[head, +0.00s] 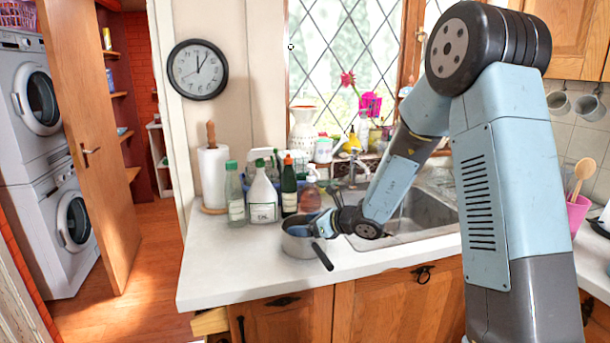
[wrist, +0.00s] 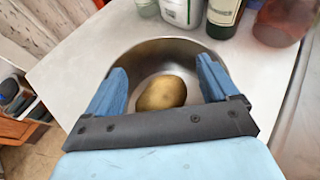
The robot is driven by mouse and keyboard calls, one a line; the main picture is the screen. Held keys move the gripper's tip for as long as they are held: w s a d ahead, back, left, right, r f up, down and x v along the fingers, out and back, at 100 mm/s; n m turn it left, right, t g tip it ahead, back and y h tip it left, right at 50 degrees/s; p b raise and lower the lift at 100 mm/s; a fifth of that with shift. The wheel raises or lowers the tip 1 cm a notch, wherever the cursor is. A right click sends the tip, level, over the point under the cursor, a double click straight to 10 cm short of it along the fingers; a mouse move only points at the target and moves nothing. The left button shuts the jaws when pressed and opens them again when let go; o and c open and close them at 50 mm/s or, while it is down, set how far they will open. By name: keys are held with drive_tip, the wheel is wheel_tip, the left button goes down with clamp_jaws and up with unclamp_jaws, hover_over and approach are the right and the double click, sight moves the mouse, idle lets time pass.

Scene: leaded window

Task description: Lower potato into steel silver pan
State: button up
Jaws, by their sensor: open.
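The steel silver pan (head: 299,246) stands on the white counter left of the sink, its dark handle pointing to the front right. In the wrist view the pan (wrist: 152,53) is seen from above, with a brown potato (wrist: 162,93) inside it. The potato appears to lie on the pan's floor, between my fingers with a gap on each side. My gripper (head: 318,229) reaches down into the pan from the right. In the wrist view its blue fingers (wrist: 160,82) are spread apart and touch nothing that I can see. The potato is hidden in the head view.
Several bottles (head: 263,195) stand close behind the pan, with a paper towel roll (head: 213,178) to their left. The sink (head: 405,215) is to the right. The counter's front left part (head: 215,280) is clear.

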drive_tip(key=v, duration=1.3)
drive_tip(key=s+d+r+n+g+h, duration=0.1)
drive_tip(key=s+r+n+g+h, duration=0.4)
drive_tip(key=s+n, duration=1.05)
drive_tip(key=s+d+r+n+t+h, duration=0.1)
drive_tip(key=s+d+r+n+h, duration=0.2)
drive_tip(key=s+d, duration=0.3)
drive_tip(key=s+d+r+n+t+h, duration=0.2)
drive_tip(key=s+d+r+n+h, duration=0.1)
drive_tip(key=s+d+r+n, duration=0.2)
drive_tip(key=shift+s+d+r+n, duration=0.35)
drive_tip(key=shift+s+d+n, duration=0.25)
drive_tip(key=shift+s, duration=0.55)
